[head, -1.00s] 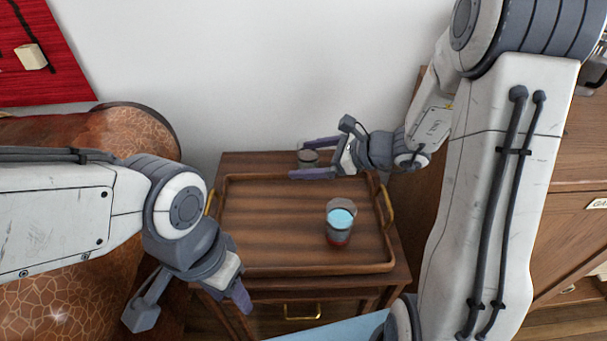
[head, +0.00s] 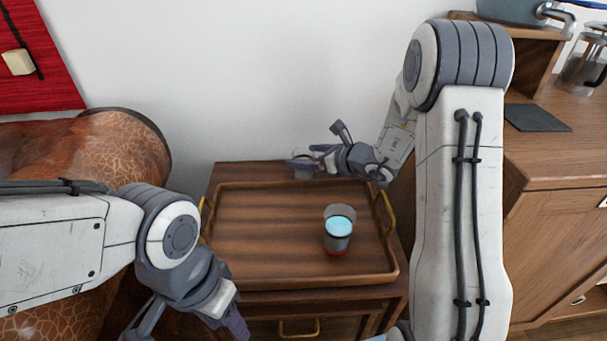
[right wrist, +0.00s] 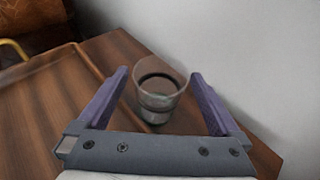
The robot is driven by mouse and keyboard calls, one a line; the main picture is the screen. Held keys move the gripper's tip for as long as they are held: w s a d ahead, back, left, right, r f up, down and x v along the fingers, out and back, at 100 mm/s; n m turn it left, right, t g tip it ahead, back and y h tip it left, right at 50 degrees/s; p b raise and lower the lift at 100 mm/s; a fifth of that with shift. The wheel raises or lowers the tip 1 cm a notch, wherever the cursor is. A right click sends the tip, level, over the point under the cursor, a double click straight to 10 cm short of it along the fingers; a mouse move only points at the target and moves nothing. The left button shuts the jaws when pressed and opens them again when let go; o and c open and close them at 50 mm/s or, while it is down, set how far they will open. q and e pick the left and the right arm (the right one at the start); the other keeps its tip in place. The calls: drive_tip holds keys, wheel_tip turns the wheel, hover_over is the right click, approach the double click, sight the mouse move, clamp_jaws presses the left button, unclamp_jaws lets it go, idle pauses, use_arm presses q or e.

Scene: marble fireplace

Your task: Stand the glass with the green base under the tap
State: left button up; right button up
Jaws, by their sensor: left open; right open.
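A clear glass (right wrist: 160,100) with dark contents and a faint greenish tint low down stands upright on the back of the small wooden table. In the head view this glass (head: 304,174) is mostly hidden by my right gripper (head: 308,160). In the right wrist view the open fingers of my right gripper (right wrist: 160,74) are on either side of the glass, with gaps showing. A second glass (head: 338,240), with a red base and light blue contents, stands on the tray. My left gripper (head: 188,324) is open and empty at lower left. No tap is in view.
The wooden tray (head: 270,274) has a raised rim and brass handles; its left part is bare. A brown patterned armchair (head: 90,150) is at left. The white wall is close behind.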

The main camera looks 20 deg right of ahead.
drive_tip(key=shift+w+a+f, duration=0.2)
drive_tip(key=shift+w+a, duration=0.1)
drive_tip(key=shift+w, duration=0.15)
clamp_jaws()
drive_tip(key=shift+r, duration=0.1)
